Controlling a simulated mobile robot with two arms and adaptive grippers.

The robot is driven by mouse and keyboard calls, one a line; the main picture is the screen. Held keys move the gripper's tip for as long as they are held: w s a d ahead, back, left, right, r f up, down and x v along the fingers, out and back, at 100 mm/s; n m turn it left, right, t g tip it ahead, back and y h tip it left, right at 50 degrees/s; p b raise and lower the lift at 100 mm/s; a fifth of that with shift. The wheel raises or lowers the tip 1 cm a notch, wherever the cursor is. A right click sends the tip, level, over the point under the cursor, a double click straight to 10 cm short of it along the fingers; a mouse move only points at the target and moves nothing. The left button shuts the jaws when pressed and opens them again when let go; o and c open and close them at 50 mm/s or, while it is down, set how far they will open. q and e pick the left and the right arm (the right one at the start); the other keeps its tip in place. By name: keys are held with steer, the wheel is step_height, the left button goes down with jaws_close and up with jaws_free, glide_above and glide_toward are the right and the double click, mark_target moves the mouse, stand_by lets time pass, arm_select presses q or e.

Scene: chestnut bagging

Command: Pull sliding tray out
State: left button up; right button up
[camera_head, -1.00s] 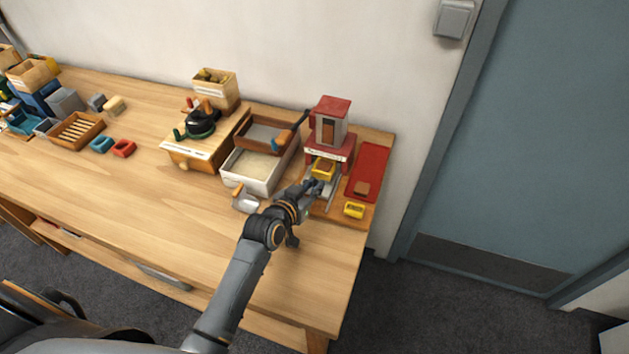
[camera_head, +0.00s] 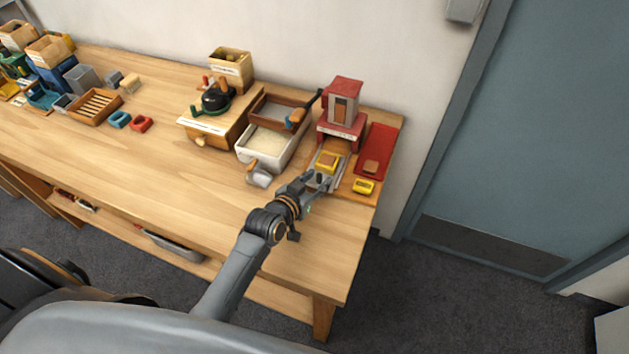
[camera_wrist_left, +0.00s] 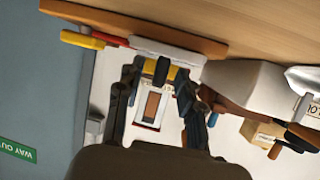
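The sliding tray (camera_head: 317,183) sits on rails in front of the red and grey press (camera_head: 342,108). It stands partly out from the press base, toward the table's front edge. A yellow block with a brown top (camera_head: 327,161) rides on it. My left gripper (camera_head: 323,179) is at the tray's front end. In the left wrist view, its fingers (camera_wrist_left: 161,78) stand either side of a dark handle (camera_wrist_left: 162,69), with the pale tray (camera_wrist_left: 165,48) behind. Finger contact is hard to see, but the tray has moved with the gripper. My right gripper is not in view.
A white bin (camera_head: 249,157) and a metal scoop (camera_head: 261,179) stand left. The table front below the gripper is clear.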

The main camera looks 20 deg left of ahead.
arm_select(q)
steer(key=shift+s+a+r, duration=0.15)
steer(key=shift+s+r, duration=0.05)
steer(key=shift+s, duration=0.35)
steer(key=v, duration=1)
steer(key=shift+s+r, duration=0.15)
steer(key=shift+s, duration=0.25)
